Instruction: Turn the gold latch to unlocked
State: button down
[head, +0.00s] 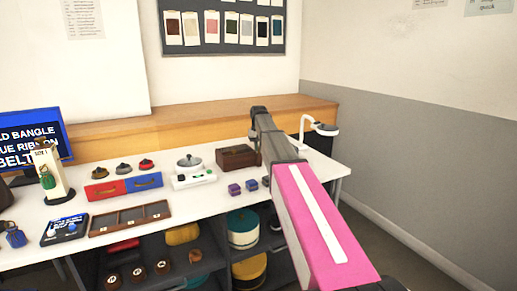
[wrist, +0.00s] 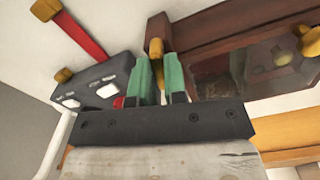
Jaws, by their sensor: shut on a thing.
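The gold latch (wrist: 156,48) is on the front of a dark brown wooden box with a glass panel (wrist: 203,30). My gripper (wrist: 162,80) has green fingertips, one on each side of the latch's lower end, and is shut on it. The upper part of the latch shows above the fingers, pointing roughly up in the wrist view. In the head view the brown box (head: 238,156) stands at the back right of the white table, beside my arm. The latch and my fingertips cannot be made out there.
In the wrist view, a grey block (wrist: 95,88) with white labels and a red lever (wrist: 82,36) lies close left of my fingers. In the head view, purple blocks (head: 235,189), a white scale (head: 190,173) and a divided tray (head: 130,218) are nearby on the table.

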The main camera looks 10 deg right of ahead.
jog(key=shift+n, duration=1.6)
jog(key=c, duration=1.2)
grip_release()
jog(key=shift+o, duration=0.2)
notch_tip(320, 180, up, 11)
